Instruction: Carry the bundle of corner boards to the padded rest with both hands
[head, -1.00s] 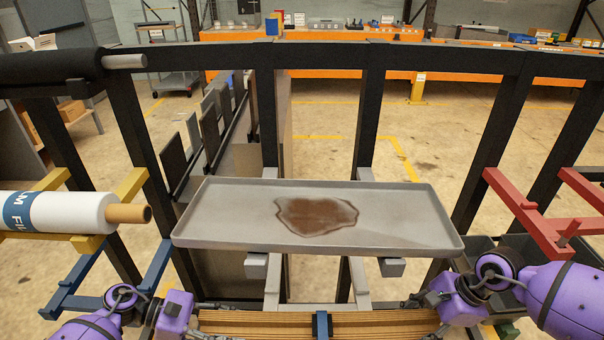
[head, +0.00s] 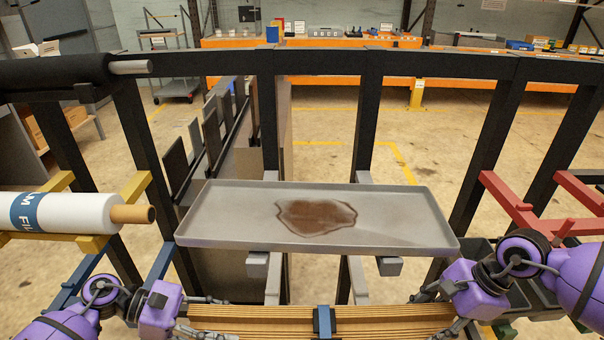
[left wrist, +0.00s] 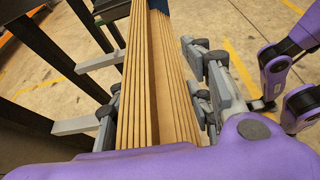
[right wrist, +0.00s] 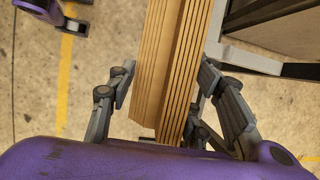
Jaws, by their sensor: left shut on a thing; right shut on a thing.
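The bundle of corner boards (head: 385,318) is a long stack of tan nested boards with a dark blue band (head: 323,320) round its middle. It lies crosswise at the bottom of the head view. My left gripper (head: 207,316) is shut on its left end; in the left wrist view the fingers (left wrist: 158,100) are on both sides of the boards (left wrist: 140,75). My right gripper (head: 440,308) is shut on its right end; in the right wrist view its fingers (right wrist: 163,95) flank the boards (right wrist: 172,60). I cannot make out the padded rest.
A grey tray (head: 400,225) with a brown stain sits on rack arms just beyond the bundle. A white film roll (head: 65,212) lies on yellow arms at left. Red arms (head: 540,215) and blue arms (head: 75,285) stick out from the black rack (head: 370,130).

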